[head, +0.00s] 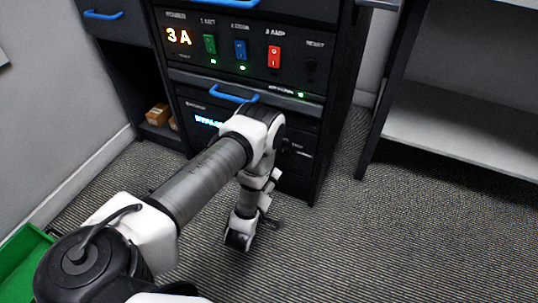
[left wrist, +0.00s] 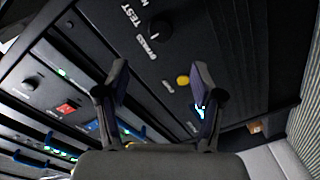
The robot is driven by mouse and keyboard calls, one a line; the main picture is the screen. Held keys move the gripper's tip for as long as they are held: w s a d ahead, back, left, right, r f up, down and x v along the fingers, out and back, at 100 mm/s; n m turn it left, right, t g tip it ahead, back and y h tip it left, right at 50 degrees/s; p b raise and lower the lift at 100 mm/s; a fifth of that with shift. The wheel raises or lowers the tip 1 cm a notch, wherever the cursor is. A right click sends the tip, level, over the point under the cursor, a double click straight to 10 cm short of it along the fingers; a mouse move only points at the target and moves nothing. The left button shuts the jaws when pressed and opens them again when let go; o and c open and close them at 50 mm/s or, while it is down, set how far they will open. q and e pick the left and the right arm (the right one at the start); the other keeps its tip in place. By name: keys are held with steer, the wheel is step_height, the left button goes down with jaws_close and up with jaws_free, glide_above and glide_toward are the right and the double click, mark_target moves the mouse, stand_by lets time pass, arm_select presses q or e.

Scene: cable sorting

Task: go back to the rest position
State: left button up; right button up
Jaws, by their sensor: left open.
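My left arm comes in from the lower left of the head view and reaches to the front of a dark equipment cabinet (head: 330,130). My left gripper (head: 258,222) is small and partly hidden behind its own wrist in that view. In the left wrist view the two fingers of my left gripper (left wrist: 158,92) stand apart with nothing between them. Beyond them is a dark panel with a black knob (left wrist: 160,27) and a yellow button (left wrist: 183,81). My right gripper is not in view.
The cabinet has a green switch (head: 210,44), a blue switch (head: 240,49), a red switch (head: 274,56) and a blue handle (head: 234,94). A grey shelf unit (head: 450,125) stands at the right. A green bin (head: 22,262) is at the lower left. Carpet is clear at the lower right.

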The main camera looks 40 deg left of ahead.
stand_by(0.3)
arm_select(q)
steer(key=w+d+r+m+g+h+p, duration=0.1)
steer(key=d+r+m+g+h, duration=0.1)
steer(key=d+r, duration=0.25)
steer(key=s+d+f+m+g+h, duration=0.1)
steer(key=s+d+f+m+g, duration=0.15)
steer(key=s+m+g, duration=0.4)
steer(key=s+d+f+m+g+h, duration=0.1)
steer(key=s+d+f+g, duration=0.15)
steer(key=s, duration=0.75)
steer(key=s+d+f+m+g+h, duration=0.1)
steer(key=s+f+m+g, duration=0.3)
steer(key=s, duration=0.5)
step_height(320, 180, up, 39)
steer(key=s+g+p, duration=0.1)
steer(key=g+p, duration=0.1)
steer(key=p, duration=3.6)
steer(key=shift+s+d+r+m+p, duration=0.15)
steer(key=shift+d+m+p, duration=0.05)
steer(key=shift+m+p, duration=0.15)
